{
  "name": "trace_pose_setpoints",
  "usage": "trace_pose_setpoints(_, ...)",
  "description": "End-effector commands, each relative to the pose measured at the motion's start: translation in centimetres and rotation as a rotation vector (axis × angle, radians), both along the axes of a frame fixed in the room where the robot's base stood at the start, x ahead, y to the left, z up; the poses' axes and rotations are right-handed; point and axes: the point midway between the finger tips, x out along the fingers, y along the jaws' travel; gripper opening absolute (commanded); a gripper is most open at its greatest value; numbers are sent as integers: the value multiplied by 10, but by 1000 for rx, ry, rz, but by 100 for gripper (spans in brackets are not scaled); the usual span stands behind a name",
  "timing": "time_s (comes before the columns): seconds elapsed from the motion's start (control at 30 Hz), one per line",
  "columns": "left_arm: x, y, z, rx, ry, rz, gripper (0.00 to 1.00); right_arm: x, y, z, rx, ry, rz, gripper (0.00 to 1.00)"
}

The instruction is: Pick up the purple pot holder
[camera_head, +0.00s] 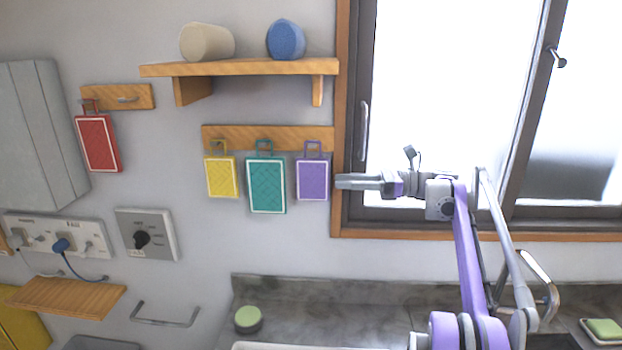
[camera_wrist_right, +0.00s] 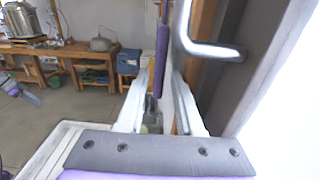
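The purple pot holder (camera_head: 312,181) hangs by its loop from the wooden rail (camera_head: 268,137) on the wall, the rightmost of three. My right gripper (camera_head: 340,181) points left at its right edge, with the tips very close to it. In the right wrist view, the pot holder (camera_wrist_right: 162,60) shows edge-on as a thin purple strip between the two fingers of the open gripper (camera_wrist_right: 158,88). I cannot tell whether the fingers touch it.
Teal (camera_head: 266,185) and yellow (camera_head: 222,177) pot holders hang to the left; a red one (camera_head: 98,143) hangs farther left. A shelf (camera_head: 240,69) juts out above. The window frame (camera_head: 341,120) and its handle (camera_head: 364,130) are close on the right. A counter (camera_head: 330,318) lies below.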

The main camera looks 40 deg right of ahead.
Motion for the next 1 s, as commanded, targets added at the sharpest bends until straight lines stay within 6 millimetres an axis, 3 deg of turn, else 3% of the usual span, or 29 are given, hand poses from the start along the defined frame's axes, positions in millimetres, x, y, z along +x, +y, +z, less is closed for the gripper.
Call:
trace_pose_setpoints(0.53, 2, 0, 5, 0, -3, 0, 50, 43, 53, 1, -1, -1, 4, 35)
trace_pose_setpoints(0.8, 2, 0, 5, 0, -3, 0, 50, 47, 56, 0, -1, 0, 0, 35)
trace_pose_setpoints(1.0, 2, 0, 5, 0, -3, 0, 50, 47, 56, 0, -1, 0, 1, 1)
